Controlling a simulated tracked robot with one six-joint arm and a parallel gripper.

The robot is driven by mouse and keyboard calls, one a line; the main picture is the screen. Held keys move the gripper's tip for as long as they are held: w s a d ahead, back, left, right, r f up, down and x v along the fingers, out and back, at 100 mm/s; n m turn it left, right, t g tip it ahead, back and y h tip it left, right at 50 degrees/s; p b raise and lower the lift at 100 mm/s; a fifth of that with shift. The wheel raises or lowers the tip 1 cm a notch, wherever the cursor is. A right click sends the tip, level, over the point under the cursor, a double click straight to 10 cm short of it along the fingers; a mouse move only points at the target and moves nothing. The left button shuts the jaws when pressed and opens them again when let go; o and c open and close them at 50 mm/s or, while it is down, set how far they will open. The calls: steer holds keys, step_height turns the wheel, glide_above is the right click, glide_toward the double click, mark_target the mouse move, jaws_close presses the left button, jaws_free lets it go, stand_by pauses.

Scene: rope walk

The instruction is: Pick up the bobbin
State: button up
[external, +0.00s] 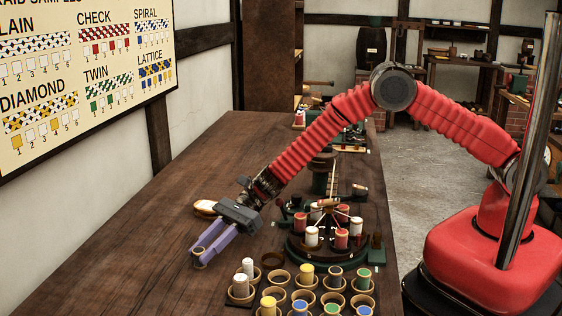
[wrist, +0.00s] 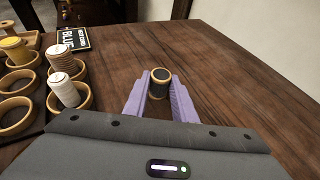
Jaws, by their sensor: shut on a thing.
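My gripper (external: 201,248) has purple fingers and reaches out over the left part of the dark wooden table, just left of the cups. The bobbin (wrist: 160,77) is a small dark cylinder with a tan rim, upright between my fingertips in the wrist view. My gripper (wrist: 160,92) is shut on it, one finger on each side.
Tan ring cups (external: 279,278) stand to the right of my gripper, several holding white, yellow, green or blue bobbins. A round braiding stand (external: 325,226) with red and white bobbins is behind them. A sign reading BLUE (wrist: 73,38) lies near the cups. The table (wrist: 245,70) right of the bobbin is clear.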

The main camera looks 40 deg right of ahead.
steer(key=shift+c, duration=0.7)
step_height(320, 180, up, 10)
stand_by(0.6)
